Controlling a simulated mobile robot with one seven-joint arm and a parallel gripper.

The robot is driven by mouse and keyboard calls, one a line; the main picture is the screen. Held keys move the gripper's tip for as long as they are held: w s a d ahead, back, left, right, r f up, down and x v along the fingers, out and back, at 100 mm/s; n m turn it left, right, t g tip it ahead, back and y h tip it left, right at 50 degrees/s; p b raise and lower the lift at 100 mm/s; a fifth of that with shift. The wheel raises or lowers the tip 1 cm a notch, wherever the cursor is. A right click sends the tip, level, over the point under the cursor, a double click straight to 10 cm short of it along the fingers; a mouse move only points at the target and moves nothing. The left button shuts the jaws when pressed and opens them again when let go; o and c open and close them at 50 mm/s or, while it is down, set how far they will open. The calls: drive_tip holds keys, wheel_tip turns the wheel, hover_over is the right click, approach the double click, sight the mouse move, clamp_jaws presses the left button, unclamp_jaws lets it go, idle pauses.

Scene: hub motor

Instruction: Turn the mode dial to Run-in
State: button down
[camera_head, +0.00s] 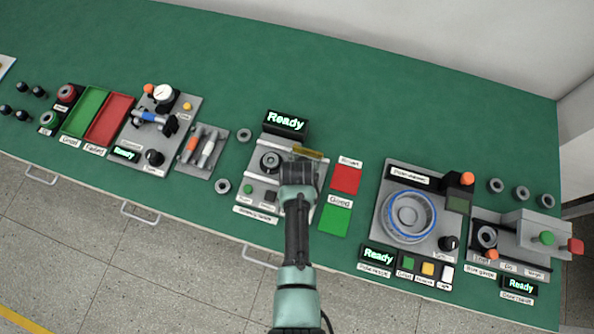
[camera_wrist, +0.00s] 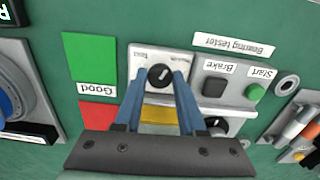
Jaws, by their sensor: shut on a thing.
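The mode dial (camera_wrist: 160,77) is a round black knob with a pale pointer mark, on a light plate of the bearing tester (camera_wrist: 238,92). In the wrist view a small "Test" label lies to its upper left, and another label, too small to read, to its upper right. The pointer appears to lean up and right there. My gripper (camera_wrist: 161,80) has its two blue fingers shut on the dial's sides. In the head view my gripper (camera_head: 297,175) is over the tester and hides the dial.
A "Ready" display (camera_head: 285,122) stands behind the tester. Beside it lie a red tray (camera_head: 346,179) and a green "Good" tray (camera_head: 334,220). The tester's green Start button (camera_wrist: 254,92) and dark Brake button (camera_wrist: 215,86) are close to my fingers. Another station (camera_head: 385,215) stands to the right.

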drive_tip(key=shift+m, duration=1.6)
drive_tip(key=c, duration=0.5)
unclamp_jaws()
wheel_tip(320, 180, up, 13)
